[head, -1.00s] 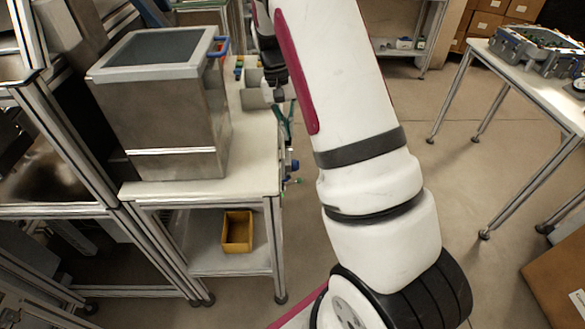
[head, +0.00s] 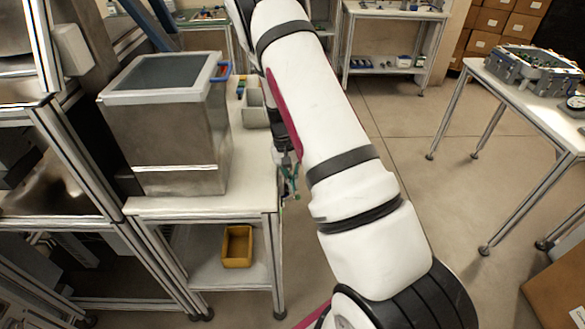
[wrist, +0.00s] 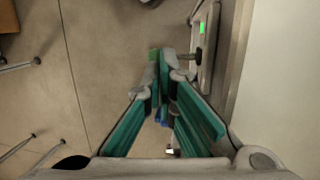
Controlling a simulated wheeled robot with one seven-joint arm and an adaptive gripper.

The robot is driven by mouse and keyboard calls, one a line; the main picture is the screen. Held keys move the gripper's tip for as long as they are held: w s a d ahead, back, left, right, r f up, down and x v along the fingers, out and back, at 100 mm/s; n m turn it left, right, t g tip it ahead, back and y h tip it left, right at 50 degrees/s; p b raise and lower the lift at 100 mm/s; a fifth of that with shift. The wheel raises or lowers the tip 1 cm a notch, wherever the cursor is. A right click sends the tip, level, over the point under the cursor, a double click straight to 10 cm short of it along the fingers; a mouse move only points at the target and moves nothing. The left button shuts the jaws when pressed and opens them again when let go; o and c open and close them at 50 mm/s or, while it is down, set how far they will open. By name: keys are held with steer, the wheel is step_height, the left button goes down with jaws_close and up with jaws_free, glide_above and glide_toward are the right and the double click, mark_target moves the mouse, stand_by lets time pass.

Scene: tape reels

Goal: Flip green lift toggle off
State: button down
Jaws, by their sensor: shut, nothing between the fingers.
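In the head view my gripper (head: 289,182) is at the right edge of the white table, fingers pointing down. In the wrist view my gripper (wrist: 161,58) has its teal fingers closed together at the tips, with nothing held. A narrow pale panel (wrist: 208,62) on the table side carries a lit green indicator (wrist: 202,28). A dark lever stem (wrist: 188,56) sticks out from it toward my fingertips, just right of them. Its cap is not clearly seen; the fingers may hide it. I cannot tell whether they touch. A small blue part (wrist: 161,117) shows between the fingers.
A steel bin (head: 168,135) with a blue handle stands on the white table (head: 245,185), beside grey trays (head: 256,107). A yellow bin (head: 237,246) is on the lower shelf. Open floor lies to the right, before another table (head: 535,100).

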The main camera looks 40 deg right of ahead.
steer(key=shift+x, duration=0.9)
steer(key=shift+s+d+f+t+y, duration=0.2)
steer(key=shift+d+f+t+y, duration=0.1)
steer(key=shift+d+t+y, duration=0.15)
steer(key=y, duration=0.1)
steer(key=f+t+y, duration=0.1)
steer(key=d+f+t+y, duration=0.1)
steer(key=shift+s+f+n+y, duration=0.15)
steer(key=shift+s+n+y, duration=0.15)
steer(key=shift+s, duration=0.1)
steer(key=shift+r+p, duration=0.4)
steer(key=shift+r, duration=0.45)
